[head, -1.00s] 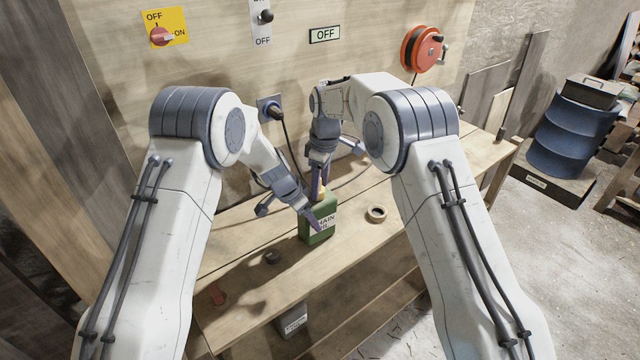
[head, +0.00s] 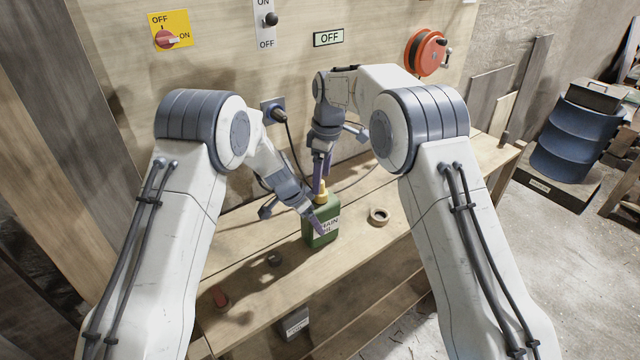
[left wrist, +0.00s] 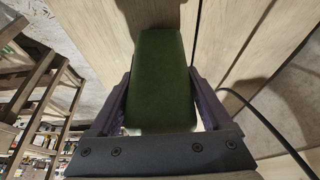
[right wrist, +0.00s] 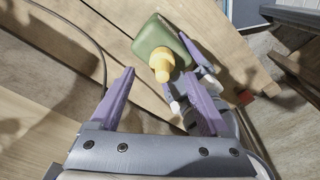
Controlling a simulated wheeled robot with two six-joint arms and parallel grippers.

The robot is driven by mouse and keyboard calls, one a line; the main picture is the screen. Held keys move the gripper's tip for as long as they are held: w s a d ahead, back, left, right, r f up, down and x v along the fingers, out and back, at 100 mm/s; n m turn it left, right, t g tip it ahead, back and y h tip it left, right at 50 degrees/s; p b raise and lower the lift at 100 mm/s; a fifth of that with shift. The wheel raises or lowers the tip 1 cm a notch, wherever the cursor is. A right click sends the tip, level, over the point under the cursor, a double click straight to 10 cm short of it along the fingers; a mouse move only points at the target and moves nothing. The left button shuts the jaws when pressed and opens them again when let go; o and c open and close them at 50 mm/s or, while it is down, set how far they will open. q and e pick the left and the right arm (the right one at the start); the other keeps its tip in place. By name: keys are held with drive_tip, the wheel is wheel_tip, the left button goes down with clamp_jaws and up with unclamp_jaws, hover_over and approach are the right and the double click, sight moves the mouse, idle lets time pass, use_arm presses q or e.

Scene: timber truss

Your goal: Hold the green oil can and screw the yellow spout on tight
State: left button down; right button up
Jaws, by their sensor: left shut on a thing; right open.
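The green oil can (head: 322,235) stands upright on the workbench with a label on its front. My left gripper (head: 312,222) is shut on the can's body; in the left wrist view the green can (left wrist: 162,80) fills the space between the fingers. The yellow spout (head: 321,192) sits on top of the can; in the right wrist view the spout (right wrist: 162,64) points up toward the camera. My right gripper (right wrist: 160,88) is open and empty, above the spout with its fingers apart. I cannot tell how tight the spout is.
A tape roll (head: 379,216) lies on the bench right of the can. A small dark round thing (head: 274,259) and a red thing (head: 220,297) lie to the left. A black cable hangs from a wall socket (head: 273,109) behind the arms.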

drive_tip(key=shift+s+a, duration=0.25)
drive_tip(key=shift+s+f, duration=0.1)
drive_tip(key=shift+f, duration=2.05)
drive_tip(key=shift+c, duration=0.8)
clamp_jaws()
drive_tip(key=shift+r, duration=0.3)
